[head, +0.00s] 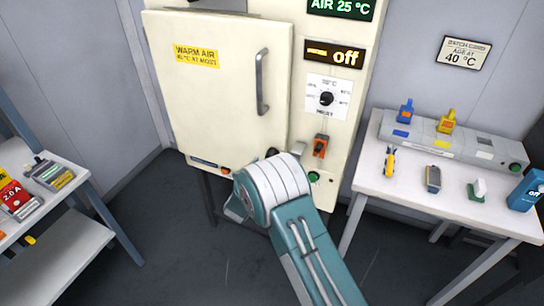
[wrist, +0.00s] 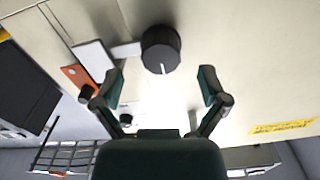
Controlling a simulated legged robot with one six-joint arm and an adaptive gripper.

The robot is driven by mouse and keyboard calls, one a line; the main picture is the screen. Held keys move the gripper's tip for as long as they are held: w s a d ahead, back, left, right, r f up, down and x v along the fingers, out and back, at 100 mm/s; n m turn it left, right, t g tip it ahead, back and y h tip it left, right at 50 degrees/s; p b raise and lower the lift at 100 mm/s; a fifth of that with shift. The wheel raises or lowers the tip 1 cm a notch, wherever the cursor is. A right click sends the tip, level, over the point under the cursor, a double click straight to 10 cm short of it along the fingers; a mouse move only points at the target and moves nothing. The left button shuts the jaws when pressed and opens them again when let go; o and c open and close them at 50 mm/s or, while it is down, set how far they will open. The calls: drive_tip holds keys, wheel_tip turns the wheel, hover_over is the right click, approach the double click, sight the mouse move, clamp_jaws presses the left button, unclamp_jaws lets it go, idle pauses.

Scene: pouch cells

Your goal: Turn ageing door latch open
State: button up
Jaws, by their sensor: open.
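The ageing cabinet's cream door (head: 220,110) looks shut, with a grey bar handle (head: 262,82) near its right edge. No part is labelled as the latch; a small orange-and-dark part (head: 225,171) sits at the door's lower edge. In the head view my arm hides my gripper. In the wrist view my gripper (wrist: 160,78) is open and empty, its two fingers apart. A round dark knob (wrist: 161,50) with a white line lies ahead between the fingertips, not gripped. I cannot tell whether this knob is the latch.
The control panel right of the door has a dial (head: 326,98), an orange switch (head: 320,146) and an "off" display (head: 334,54). A right-hand table (head: 400,200) holds a grey fixture (head: 450,142) and small items. A left-hand bench (head: 55,245) holds boxes.

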drive_tip(key=shift+x, duration=2.25)
clamp_jaws()
